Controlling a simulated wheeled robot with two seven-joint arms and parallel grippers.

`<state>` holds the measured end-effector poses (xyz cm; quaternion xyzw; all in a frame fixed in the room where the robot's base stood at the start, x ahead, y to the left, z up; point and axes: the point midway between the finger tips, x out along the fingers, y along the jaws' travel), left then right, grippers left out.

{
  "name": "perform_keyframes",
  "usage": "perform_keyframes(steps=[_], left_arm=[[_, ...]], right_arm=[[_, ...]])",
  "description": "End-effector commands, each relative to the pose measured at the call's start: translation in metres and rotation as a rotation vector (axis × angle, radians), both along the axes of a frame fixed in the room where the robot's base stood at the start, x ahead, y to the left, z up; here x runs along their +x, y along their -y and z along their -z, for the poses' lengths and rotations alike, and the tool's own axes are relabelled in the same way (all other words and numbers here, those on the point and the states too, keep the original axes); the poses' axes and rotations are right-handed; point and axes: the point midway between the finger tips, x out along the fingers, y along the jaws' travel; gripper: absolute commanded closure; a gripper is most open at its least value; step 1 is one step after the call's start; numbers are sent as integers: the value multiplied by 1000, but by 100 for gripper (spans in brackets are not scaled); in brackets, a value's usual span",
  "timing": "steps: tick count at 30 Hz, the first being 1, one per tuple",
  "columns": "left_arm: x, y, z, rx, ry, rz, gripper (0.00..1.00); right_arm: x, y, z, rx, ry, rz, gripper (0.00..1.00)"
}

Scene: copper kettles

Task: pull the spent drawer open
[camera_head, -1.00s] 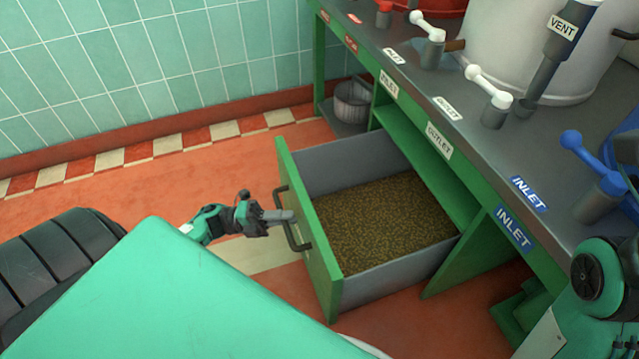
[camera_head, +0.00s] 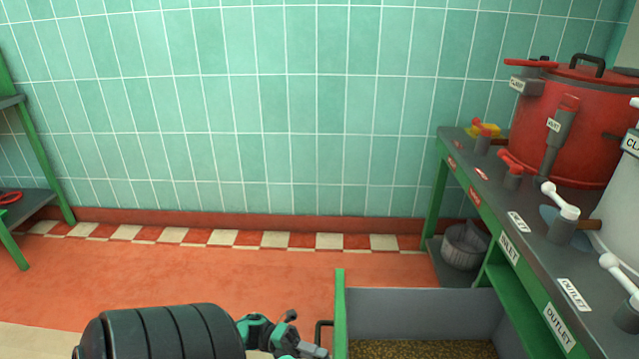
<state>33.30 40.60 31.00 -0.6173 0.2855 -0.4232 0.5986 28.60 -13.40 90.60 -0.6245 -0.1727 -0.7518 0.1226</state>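The spent drawer (camera_head: 340,312) is a green-fronted, grey-walled drawer at the bottom of the head view. It stands pulled out from under the bench, with brown grainy matter (camera_head: 420,350) inside. Its dark bar handle (camera_head: 318,328) sticks out to the left of the front. My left gripper (camera_head: 314,352) is at the handle, its fingertips over or against the bar's lower part. The bottom picture edge cuts this off, so I cannot tell whether the fingers are closed on it. My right gripper is out of view.
The green bench (camera_head: 530,235) on the right bears a red kettle (camera_head: 590,120), part of a white kettle and several valve levers. A grey bucket (camera_head: 465,246) stands on its low shelf. A green rack (camera_head: 32,160) stands far left. Red floor (camera_head: 250,280) left of the drawer is clear.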

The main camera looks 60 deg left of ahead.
Motion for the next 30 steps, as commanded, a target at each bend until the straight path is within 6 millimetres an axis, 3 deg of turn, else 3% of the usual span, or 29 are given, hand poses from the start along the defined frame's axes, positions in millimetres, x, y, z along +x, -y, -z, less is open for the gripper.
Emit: perform_keyframes(steps=[1, 4, 16, 30], left_arm=[[0, 0, 0, 1, 0, -1, 84], [0, 0, 0, 1, -1, -1, 64], [-3, -6, 1, 2, -1, -1, 64], [-47, -86, 18, 2, -4, -2, 64]], right_arm=[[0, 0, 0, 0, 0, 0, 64], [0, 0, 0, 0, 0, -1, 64], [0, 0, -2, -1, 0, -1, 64], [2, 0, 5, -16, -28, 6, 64]])
